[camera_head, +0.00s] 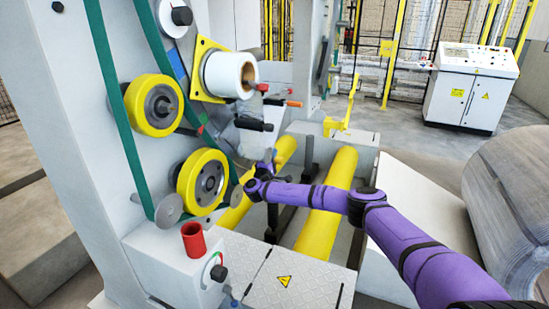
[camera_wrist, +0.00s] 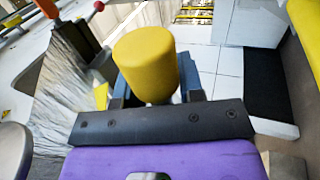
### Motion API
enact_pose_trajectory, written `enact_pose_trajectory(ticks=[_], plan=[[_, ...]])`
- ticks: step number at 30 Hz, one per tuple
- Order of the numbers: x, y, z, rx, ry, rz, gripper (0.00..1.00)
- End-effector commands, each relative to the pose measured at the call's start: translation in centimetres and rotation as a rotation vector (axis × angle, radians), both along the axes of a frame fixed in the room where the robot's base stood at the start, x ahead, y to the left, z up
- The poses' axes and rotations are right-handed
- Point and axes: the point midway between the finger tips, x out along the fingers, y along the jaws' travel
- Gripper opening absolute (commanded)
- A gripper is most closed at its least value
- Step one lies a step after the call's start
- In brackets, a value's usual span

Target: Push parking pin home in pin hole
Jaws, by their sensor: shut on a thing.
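A yellow cylindrical knob, which I take to be the head of the parking pin (camera_wrist: 146,58), sits between the grey-blue fingers of my gripper (camera_wrist: 156,80) in the wrist view. The gripper is shut on it. The knob hides the pin's shaft and whatever lies beyond it. In the head view my gripper (camera_head: 262,168) is small, beside the machine's front face, right of the lower yellow wheel. The pin cannot be made out there. I cannot identify the pin hole in either view, nor tell how deep the pin sits.
The lower yellow wheel (camera_head: 202,181) and green belt (camera_head: 109,75) are left of my gripper. A white film roll (camera_head: 224,75) and a black handle (camera_head: 253,123) are above it. Yellow rollers (camera_head: 329,205) lie below my arm. A red cup (camera_head: 193,240) stands at front left.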

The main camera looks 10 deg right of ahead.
Motion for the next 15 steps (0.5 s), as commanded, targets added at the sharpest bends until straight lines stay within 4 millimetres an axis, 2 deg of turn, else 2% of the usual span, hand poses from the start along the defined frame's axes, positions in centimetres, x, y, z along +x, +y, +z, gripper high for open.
enact_pose_trajectory(ticks=[15], plan=[[0.62, 0.94, 0.05, 0.001, -0.001, 0.000, 0.00]])
